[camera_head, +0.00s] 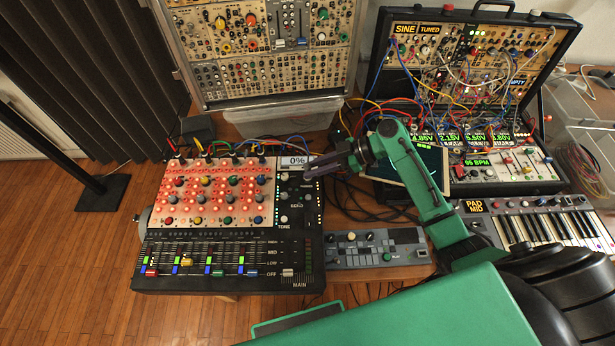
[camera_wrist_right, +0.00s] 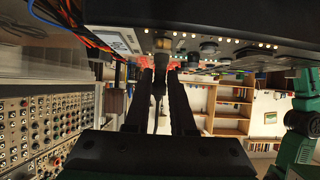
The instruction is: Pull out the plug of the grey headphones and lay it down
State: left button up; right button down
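The mixer (camera_head: 262,262) with red-lit knobs stands on the table at left centre. My right gripper (camera_head: 312,167) is at its upper right edge, with its two fingers apart. In the right wrist view the fingers (camera_wrist_right: 161,78) point at the device's panel, one on each side of a dark plug (camera_wrist_right: 161,63). A thin cable hangs from the plug between the fingers. I see slim gaps beside it and no clear contact. The plug seems to be in the panel. The grey headphones are not clearly visible. My left gripper is not in view.
A small grey controller (camera_head: 375,248) lies right of the mixer. A keyboard (camera_head: 545,225) and an open synth case (camera_head: 465,60) stand at the right. Another modular case (camera_head: 262,85) stands at the back. Loose cables lie around the gripper, with little free room.

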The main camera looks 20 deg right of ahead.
jog(key=shift+r, duration=0.1)
jog(key=shift+r+p, duration=1.55)
jog(key=shift+r, duration=0.4)
